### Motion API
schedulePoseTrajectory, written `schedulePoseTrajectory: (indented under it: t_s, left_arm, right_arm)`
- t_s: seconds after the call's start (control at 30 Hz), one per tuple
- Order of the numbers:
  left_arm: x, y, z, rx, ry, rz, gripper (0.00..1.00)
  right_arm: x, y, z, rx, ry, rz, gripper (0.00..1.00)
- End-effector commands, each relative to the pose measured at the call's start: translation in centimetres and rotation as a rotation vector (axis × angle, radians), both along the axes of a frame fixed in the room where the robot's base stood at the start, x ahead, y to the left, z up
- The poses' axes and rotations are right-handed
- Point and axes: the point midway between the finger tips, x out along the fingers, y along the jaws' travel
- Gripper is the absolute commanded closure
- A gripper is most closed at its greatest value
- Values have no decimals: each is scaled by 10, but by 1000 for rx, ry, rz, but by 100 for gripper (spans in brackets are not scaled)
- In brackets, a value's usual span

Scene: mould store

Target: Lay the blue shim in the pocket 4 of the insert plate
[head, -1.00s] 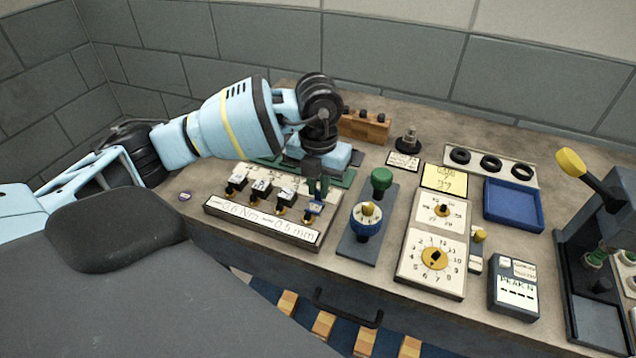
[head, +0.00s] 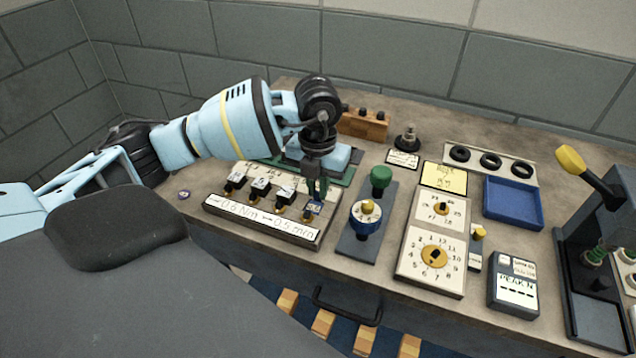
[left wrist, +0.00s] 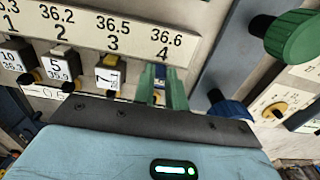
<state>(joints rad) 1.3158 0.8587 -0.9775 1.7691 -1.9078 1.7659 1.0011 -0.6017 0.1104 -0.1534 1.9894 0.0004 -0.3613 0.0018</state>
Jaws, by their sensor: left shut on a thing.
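The insert plate (head: 262,226) lies along the front of the bench, its row of numbered pockets 1 to 4 readable in the left wrist view (left wrist: 125,38). My left gripper (head: 318,188) points down over the right end of the plate, its green fingers close together. In the left wrist view the fingers (left wrist: 163,88) are at the place under the number 4. They are shut on the blue shim (left wrist: 160,73), which shows between them. My right gripper is not in view.
Several white-labelled blocks stand in the other pockets, such as one (left wrist: 108,77) under number 3. Right of the plate is a panel with a green knob (head: 381,178) and a blue dial (head: 366,217). A dial board (head: 418,275) and a blue tray (head: 513,205) stand further right.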

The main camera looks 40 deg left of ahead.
Motion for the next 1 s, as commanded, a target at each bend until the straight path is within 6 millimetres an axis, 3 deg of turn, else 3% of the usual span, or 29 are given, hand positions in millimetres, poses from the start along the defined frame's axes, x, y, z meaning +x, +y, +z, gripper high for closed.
schedulePoseTrajectory:
  t_s: [0.87,0.9,1.0]
  left_arm:
    - [0,0,-10,0,0,0,100]
    - [0,0,-10,0,0,0,82]
    - [0,0,-10,0,0,0,69]
  right_arm:
    - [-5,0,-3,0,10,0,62]
    - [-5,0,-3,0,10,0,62]
    - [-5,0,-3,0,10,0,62]
